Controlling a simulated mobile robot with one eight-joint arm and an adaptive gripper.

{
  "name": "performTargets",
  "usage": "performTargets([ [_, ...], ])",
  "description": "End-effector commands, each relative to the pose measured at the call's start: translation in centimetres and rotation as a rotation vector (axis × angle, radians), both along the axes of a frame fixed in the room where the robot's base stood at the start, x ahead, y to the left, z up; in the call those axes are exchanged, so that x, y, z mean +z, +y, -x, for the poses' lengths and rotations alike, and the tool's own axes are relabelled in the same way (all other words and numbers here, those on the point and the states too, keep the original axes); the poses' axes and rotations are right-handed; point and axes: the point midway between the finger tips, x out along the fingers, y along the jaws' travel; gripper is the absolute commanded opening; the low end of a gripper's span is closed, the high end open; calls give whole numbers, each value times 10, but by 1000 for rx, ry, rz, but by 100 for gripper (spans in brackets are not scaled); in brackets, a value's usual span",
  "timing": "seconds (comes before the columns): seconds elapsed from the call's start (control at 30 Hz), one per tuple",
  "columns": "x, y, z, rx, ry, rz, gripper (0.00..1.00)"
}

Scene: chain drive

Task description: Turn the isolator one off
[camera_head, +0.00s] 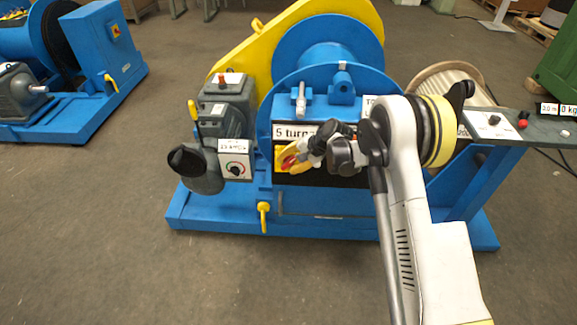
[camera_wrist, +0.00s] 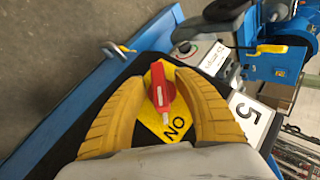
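The isolator is a red rotary handle on a yellow plate (camera_head: 283,169), on the dark front panel of the blue winch. The wrist view shows the red handle (camera_wrist: 161,92) close up, with its pale-marked end towards the lettering ON, which appears upside down. My gripper (camera_wrist: 163,78) has its two yellow fingers on either side of the handle, with gaps visible between fingers and handle. The gripper is open and does not appear to grip it. In the head view my gripper (camera_head: 302,163) partly covers the isolator.
A grey motor box with a dial (camera_head: 236,171) and a yellow lever (camera_head: 194,117) stand left of the isolator. A yellow hook (camera_head: 264,214) is below it. A control panel (camera_head: 495,124) with a red button is at the right. Floor in front is clear.

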Motion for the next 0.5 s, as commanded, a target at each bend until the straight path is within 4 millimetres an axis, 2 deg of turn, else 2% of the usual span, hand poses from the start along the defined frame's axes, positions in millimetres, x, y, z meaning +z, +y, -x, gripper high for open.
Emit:
performTargets([
  [0.23,0,0,0,0,0,0,38],
  [0.27,0,0,0,0,0,0,31],
  [0.3,0,0,0,0,0,0,18],
  [0.37,0,0,0,0,0,0,0],
  [0.5,0,0,0,0,0,0,0],
])
